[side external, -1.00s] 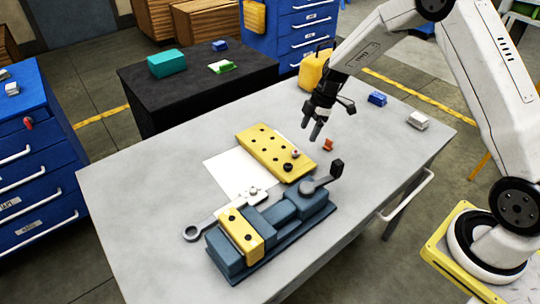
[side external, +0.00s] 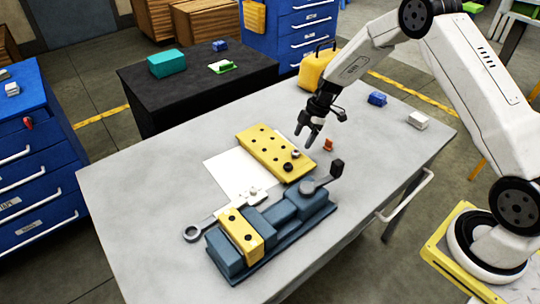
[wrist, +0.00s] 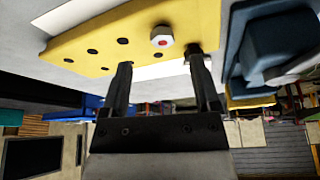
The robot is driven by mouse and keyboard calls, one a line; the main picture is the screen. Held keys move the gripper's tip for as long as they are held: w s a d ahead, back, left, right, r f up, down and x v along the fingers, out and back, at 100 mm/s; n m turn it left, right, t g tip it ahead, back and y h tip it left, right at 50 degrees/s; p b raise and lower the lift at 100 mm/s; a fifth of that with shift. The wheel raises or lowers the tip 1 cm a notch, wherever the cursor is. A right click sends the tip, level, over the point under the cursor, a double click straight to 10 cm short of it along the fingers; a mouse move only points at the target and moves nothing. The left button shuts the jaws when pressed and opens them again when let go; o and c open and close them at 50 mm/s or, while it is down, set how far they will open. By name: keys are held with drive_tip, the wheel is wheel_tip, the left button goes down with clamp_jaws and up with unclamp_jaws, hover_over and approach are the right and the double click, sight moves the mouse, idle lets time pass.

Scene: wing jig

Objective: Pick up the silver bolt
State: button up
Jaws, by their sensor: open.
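The silver bolt (side external: 295,153) sits in the yellow plate (side external: 262,146) near its right end. My gripper (side external: 306,134) is open and empty, just above and to the right of the bolt in the side view. In the wrist view my gripper (wrist: 160,62) has its fingers apart, with the bolt beyond the gap between the tips. I cannot tell the exact height of the tips above the bolt.
A black knob-like part (side external: 288,167) stands close to the bolt on the plate. A blue-grey vise (side external: 268,228) with a dark handle and a wrench (side external: 207,228) lie in front. The table's right side is mostly clear.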

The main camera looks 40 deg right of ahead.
sight(297, 151)
drive_tip(key=shift+x, duration=2.6)
drive_tip(key=shift+s, duration=0.15)
clamp_jaws()
